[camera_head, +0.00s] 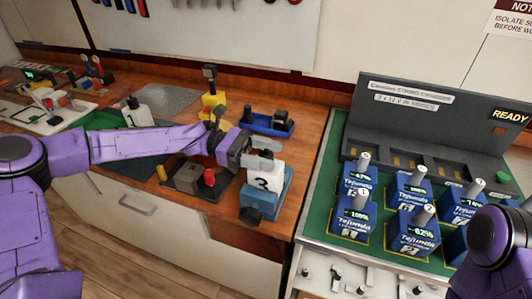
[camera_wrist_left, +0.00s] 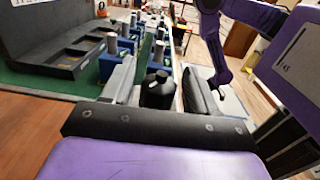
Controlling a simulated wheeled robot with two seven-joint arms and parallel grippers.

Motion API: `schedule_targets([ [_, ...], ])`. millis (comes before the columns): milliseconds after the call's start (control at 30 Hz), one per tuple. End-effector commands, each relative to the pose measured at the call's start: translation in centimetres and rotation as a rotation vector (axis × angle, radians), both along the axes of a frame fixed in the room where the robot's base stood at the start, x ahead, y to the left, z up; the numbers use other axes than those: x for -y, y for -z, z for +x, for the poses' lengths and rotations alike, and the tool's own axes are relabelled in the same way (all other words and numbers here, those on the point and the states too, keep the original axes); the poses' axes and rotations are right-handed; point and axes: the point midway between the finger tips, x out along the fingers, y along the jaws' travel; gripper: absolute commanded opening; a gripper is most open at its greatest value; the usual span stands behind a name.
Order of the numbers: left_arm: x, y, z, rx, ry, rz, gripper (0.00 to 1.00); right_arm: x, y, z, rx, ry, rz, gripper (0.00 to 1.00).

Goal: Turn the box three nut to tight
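Box three is a white block marked 3 (camera_head: 264,178) on a blue base (camera_head: 268,201), at the right end of the wooden bench in the head view. My left gripper (camera_head: 262,153) reaches in from the left at the top of this block. In the left wrist view its two fingers stand apart, with a black knob-like piece (camera_wrist_left: 157,90) between them. This may be the nut. Narrow gaps show beside the piece, so the fingers look open around it. The nut's own markings are hidden. My right gripper is not seen; only my right arm shows.
Blue battery units (camera_head: 412,238) stand on a green mat at right, before a dark grey tester (camera_head: 440,120) reading READY. A dark tray with a red knob (camera_head: 209,178), a yellow stand (camera_head: 213,103) and a blue holder (camera_head: 267,124) are close to my left arm.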

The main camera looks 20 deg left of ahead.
Motion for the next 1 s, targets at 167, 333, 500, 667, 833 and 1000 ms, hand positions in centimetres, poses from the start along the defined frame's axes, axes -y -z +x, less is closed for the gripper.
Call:
schedule_targets([
  [167,0.0,0.0,0.0,0.000,0.000,0.000,0.61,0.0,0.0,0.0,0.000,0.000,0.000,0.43],
  [333,-0.6,0.0,0.0,0.001,-0.003,-0.001,0.61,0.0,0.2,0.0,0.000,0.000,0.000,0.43],
  [500,-4.0,0.2,0.1,0.004,-0.006,-0.001,0.61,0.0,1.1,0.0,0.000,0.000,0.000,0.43],
  [667,-7.8,0.2,0.1,0.002,-0.005,-0.001,0.61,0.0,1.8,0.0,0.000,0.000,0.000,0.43],
  [833,-10.1,0.1,0.1,0.000,-0.002,0.000,0.61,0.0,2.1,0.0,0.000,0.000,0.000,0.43],
  [1000,-10.6,0.0,0.0,0.000,0.000,0.000,0.61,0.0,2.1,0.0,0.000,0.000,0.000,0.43],
])
